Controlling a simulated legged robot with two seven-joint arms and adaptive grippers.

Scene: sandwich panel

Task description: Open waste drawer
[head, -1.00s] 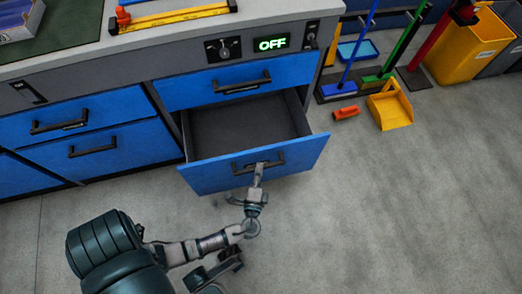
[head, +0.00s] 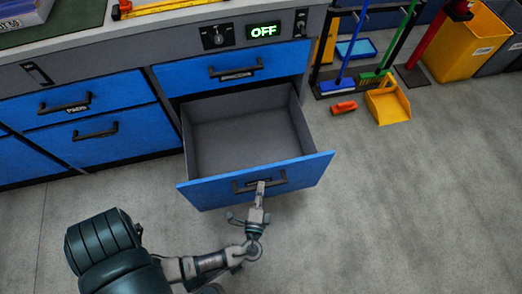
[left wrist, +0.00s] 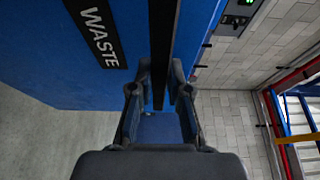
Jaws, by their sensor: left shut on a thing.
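The waste drawer (head: 255,183) is a blue-fronted drawer below another blue drawer, and it stands well out from the cabinet. Its grey inside (head: 243,130) looks empty. My left gripper (head: 261,186) is shut on the drawer's dark bar handle (head: 240,187), near the middle of the front. In the left wrist view the fingers (left wrist: 160,100) sit on either side of the dark handle (left wrist: 162,50). A black label reading WASTE (left wrist: 100,30) shows on the blue front there. My right gripper is not in view.
A closed blue drawer (head: 270,66) is directly above. An orange object (head: 344,108) and a yellow dustpan (head: 388,103) lie on the floor to the right, by upright brooms. Yellow bin (head: 465,45) stands at the back right. Floor in front of the drawer is clear.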

